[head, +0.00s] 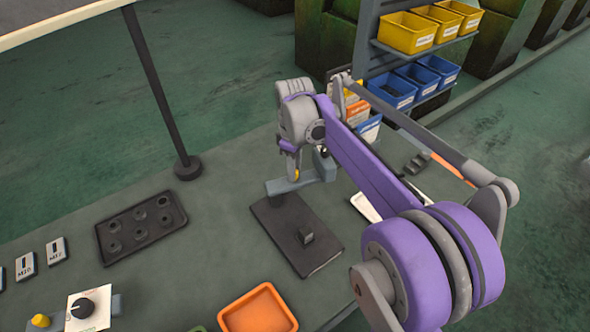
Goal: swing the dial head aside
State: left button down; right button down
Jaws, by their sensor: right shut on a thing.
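The dial head (277,187) shows as a grey-blue bar with an upright piece at its right end, above a dark base plate (285,222). My right gripper (295,176) comes down on it from above and is shut on it. The fingers are small and partly hidden by my own wrist, so the exact grip point is hard to see. My left gripper is not in view.
A black tray with round recesses (112,262) lies left, near a dark post (160,95). An orange bin (258,312) stands in front. A black knob (82,308) is at lower left. A rack with yellow bins (407,38) and blue bins (392,92) stands behind.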

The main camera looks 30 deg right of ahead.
dwell(0.5)
jog(key=c, duration=0.7)
grip_release()
jog(key=shift+w, duration=0.1)
notch_tip(320, 180, up, 11)
jog(key=shift+f+p, duration=0.1)
jog(key=shift+p, duration=0.25)
jog(key=s+a+f+m+t, duration=0.2)
jog(key=s+a+f, duration=0.1)
jog(key=s+f, duration=0.2)
jog(key=s+a+f+m+t, duration=0.2)
jog(key=s+a+f, duration=0.2)
jog(key=s+f, duration=0.2)
jog(key=s+a+f+m+t, duration=0.1)
jog(key=s+a+f+m, duration=0.1)
jog(key=s+a+f, duration=0.2)
jog(key=shift+s+a+f+m+t, duration=0.15)
jog(key=shift+s+f, duration=0.15)
jog(key=shift+s, duration=0.35)
jog(key=shift+s+f+m+t, duration=0.1)
jog(key=shift+s+f, duration=0.25)
jog(key=shift+s, duration=0.3)
jog(key=shift+s+a+f+m+t, duration=0.15)
jog(key=shift+s+f, duration=0.15)
jog(key=shift+s, duration=0.35)
